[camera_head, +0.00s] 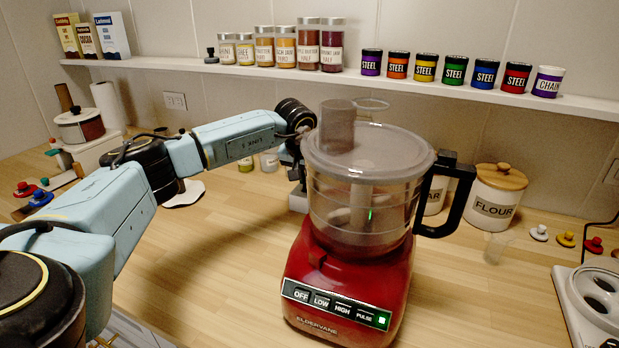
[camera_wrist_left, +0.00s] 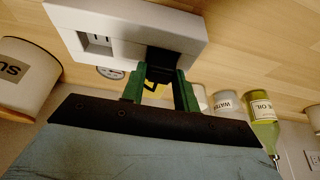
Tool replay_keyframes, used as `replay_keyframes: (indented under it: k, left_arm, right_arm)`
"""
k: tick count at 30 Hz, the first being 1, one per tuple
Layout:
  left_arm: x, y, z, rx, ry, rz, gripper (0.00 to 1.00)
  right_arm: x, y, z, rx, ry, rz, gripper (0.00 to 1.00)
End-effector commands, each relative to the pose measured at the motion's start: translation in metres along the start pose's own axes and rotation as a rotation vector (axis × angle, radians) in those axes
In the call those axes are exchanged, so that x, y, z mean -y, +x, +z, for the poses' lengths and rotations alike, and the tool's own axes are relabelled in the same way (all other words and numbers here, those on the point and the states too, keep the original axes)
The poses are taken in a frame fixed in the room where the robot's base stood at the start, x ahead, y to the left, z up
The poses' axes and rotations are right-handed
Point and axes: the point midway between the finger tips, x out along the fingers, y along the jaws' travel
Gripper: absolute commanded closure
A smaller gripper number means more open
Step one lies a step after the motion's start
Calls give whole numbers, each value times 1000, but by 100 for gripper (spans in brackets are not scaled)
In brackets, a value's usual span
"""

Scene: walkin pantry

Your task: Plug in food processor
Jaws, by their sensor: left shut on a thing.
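The red food processor (camera_head: 345,275) stands upright on the wooden counter, with a clear lidded bowl and a black handle. A small green light glows at the right end of its button panel. In the left wrist view, my left gripper (camera_wrist_left: 158,84) has its green fingers shut on a black plug (camera_wrist_left: 165,60). The plug is against the white outlet box (camera_wrist_left: 120,30), over its right part; how deep it sits is hidden. One empty socket (camera_wrist_left: 97,40) shows on the left. In the head view, the food processor hides my left fingers. My right gripper is not in view.
A flour canister (camera_head: 492,205) stands at the back right, and a white appliance (camera_head: 592,295) at the right edge. A wall outlet (camera_head: 175,101) is at the back left. A shelf (camera_head: 420,84) holds jars and tins.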

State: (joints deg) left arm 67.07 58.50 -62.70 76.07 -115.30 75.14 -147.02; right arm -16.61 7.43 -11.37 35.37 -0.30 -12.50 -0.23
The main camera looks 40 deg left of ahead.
Motion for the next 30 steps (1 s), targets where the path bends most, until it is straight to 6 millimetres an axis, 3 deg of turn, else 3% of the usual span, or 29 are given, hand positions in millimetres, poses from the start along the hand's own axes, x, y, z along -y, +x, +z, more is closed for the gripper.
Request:
replay_keyframes:
  k: [2, 3, 7, 19, 30]
  left_arm:
    - [0, 3, 2, 1, 0, -1, 93]
    - [0, 2, 1, 1, 0, 0, 65]
    - [0, 2, 1, 1, 0, 0, 48]
    - [0, -7, -1, -1, 1, 1, 48]
    - [0, -83, -2, -2, 1, 0, 48]
  right_arm:
    - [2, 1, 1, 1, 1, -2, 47]
    - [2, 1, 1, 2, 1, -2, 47]
    - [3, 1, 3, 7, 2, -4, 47]
    - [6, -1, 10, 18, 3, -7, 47]
    - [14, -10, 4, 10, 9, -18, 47]
